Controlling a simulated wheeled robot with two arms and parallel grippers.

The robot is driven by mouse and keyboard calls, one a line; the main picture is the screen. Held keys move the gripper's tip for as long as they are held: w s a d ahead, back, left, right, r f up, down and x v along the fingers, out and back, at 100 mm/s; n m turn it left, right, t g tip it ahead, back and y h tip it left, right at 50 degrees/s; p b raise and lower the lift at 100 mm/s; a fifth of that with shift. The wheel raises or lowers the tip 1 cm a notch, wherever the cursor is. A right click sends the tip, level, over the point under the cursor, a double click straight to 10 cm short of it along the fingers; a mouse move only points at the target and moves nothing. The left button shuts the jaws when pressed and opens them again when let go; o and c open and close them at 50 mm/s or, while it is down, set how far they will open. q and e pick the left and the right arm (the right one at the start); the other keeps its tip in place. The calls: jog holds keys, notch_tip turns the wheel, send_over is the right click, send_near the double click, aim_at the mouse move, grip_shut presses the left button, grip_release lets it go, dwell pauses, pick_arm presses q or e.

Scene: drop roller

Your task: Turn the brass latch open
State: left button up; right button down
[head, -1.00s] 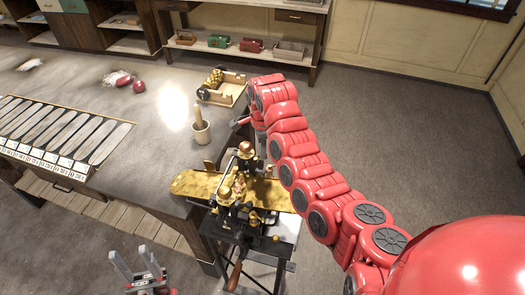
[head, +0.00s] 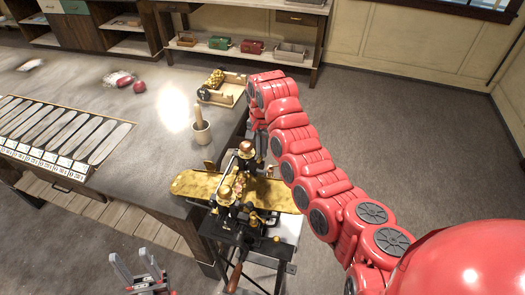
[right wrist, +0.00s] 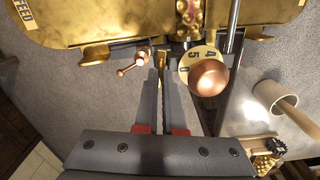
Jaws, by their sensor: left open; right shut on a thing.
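A brass machine with a long gold plate (head: 190,185) stands at the corner of the bench. In the right wrist view, my right gripper (right wrist: 161,78) is shut on a small upright brass tab, the latch (right wrist: 160,58), under the machine's gold edge. To its right are a copper ball knob (right wrist: 208,78) and a pale numbered dial (right wrist: 190,64). A small copper crank (right wrist: 134,62) is to its left. In the head view my right arm hides the latch and that gripper's fingers. My left gripper (head: 135,268) is open and empty at the lower left, apart from the machine.
On the bench (head: 110,155) are a cup (head: 201,133) with a wooden-handled tool, a wooden tray (head: 228,90) and a slotted label board (head: 55,140). A shelf with boxes stands at the back. The floor at right is clear.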

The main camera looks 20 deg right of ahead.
jog(key=shift+n+b, duration=0.3)
jog(key=shift+n, duration=0.7)
jog(key=shift+a, duration=0.1)
jog(key=c, duration=1)
grip_release()
